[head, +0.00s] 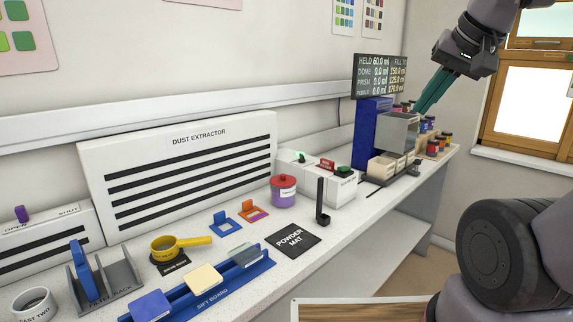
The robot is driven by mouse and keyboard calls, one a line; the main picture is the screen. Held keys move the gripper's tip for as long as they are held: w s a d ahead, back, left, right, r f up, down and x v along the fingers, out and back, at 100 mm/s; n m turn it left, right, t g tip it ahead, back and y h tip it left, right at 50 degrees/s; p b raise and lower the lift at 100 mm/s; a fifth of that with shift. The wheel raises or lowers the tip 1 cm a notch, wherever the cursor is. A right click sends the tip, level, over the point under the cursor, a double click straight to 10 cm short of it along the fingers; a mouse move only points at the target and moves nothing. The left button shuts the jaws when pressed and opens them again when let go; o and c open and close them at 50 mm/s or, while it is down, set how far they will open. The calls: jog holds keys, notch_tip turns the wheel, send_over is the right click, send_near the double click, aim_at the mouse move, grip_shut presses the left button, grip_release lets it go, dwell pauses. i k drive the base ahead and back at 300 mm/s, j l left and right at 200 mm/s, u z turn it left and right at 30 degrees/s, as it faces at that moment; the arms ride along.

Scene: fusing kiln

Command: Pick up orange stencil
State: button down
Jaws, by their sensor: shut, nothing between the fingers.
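The orange stencil (253,212) lies on the white counter near the middle, with a small upright tab at its back. It is just right of a blue stencil (225,224) and left of a purple jar with a red lid (283,190). My gripper (422,108) is at the upper right, with teal fingers pointing down and left. The fingers are together and hold nothing. It is in front of the grey box and blue column at the counter's far end, well away from the orange stencil.
A black powder mat (290,240) lies in front of the jar, with a black upright post (321,202) beside it. A yellow-handled sieve (178,246), a blue sift board (212,294) and a slotted rack (105,282) are at the left. The dust extractor (180,165) stands behind.

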aim_at(248, 209)
jog(key=u, duration=1.4)
jog(key=i+j+z, duration=0.1)
jog(key=j+z, duration=0.8)
jog(key=z, duration=0.15)
